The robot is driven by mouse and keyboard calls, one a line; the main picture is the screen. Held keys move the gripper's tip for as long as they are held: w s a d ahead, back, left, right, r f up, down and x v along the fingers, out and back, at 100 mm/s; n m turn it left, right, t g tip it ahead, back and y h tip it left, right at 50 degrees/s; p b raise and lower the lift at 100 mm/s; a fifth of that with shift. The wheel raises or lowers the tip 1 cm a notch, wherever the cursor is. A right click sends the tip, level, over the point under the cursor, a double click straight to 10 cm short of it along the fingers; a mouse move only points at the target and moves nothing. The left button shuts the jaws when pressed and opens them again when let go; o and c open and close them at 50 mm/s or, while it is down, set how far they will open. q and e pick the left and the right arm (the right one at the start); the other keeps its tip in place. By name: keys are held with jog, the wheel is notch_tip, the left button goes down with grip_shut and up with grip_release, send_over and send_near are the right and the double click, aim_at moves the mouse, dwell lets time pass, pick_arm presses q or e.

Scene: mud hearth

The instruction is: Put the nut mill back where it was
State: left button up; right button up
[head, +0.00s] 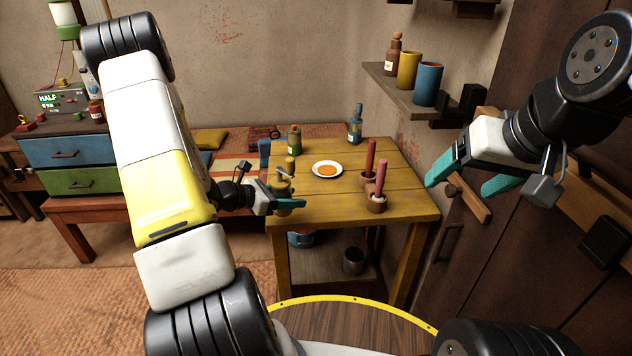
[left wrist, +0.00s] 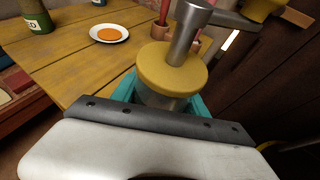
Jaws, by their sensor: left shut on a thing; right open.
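The nut mill (head: 282,188) has a yellow lid and a grey crank; in the left wrist view (left wrist: 170,70) it stands upright between teal fingers. My left gripper (head: 288,203) is shut on its body, at the left front part of the yellow wooden table (head: 320,208). I cannot tell whether the mill's base touches the table; the gripper hides its lower part. My right gripper (head: 460,186) is open and empty, to the right of the table in front of the dark cupboard.
A white plate (head: 315,166) with orange contents lies mid-table. Two brown pots (head: 377,203) with reddish sticks stand to its right. A green bottle (head: 294,142), a blue bottle (head: 355,130) and a blue cup (head: 264,153) stand at the back. A wall shelf (head: 390,95) hangs above the right side.

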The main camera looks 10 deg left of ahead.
pick_arm(q)
jog(key=w+d, duration=0.1)
jog(key=w, duration=0.5)
jog(key=w+d+f, duration=0.1)
jog(key=w, duration=0.3)
jog(key=shift+d, duration=0.35)
jog(key=shift+w+d+f, duration=0.1)
jog(key=shift+w+f, duration=0.15)
jog(key=shift+w, duration=0.05)
jog(key=shift+f, duration=1.5)
jog(key=o, duration=1.5)
jog(key=shift+f, duration=0.15)
jog(key=shift+c, duration=0.2)
